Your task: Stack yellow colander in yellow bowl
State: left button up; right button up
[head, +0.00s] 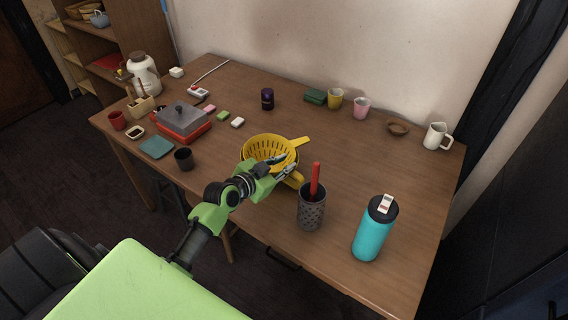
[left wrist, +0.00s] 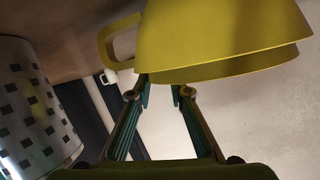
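A yellow colander (head: 269,149), with slots in its wall and a handle to the right, sits near the table's front edge. A second yellow handle (head: 293,180) shows below it, and the yellow bowl is mostly hidden there; I cannot tell how the two rest together. My left gripper (head: 284,165) is at the front right side of the colander. In the left wrist view, a smooth yellow body with a loop handle (left wrist: 232,35) fills the top. My left fingers (left wrist: 162,90) are apart with a gap between them; their tips are partly hidden by it. My right gripper is not in view.
A dotted grey cup (head: 312,211) with a red utensil stands close to the right of my left gripper. A turquoise bottle (head: 371,234) is farther right. A dark cup (head: 184,159) stands to the left. Free table lies behind and right of the colander.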

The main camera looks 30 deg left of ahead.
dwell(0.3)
pick_arm(q)
jog(key=shift+r, duration=0.35)
jog(key=v, duration=1.2)
jog(key=shift+f, duration=0.15)
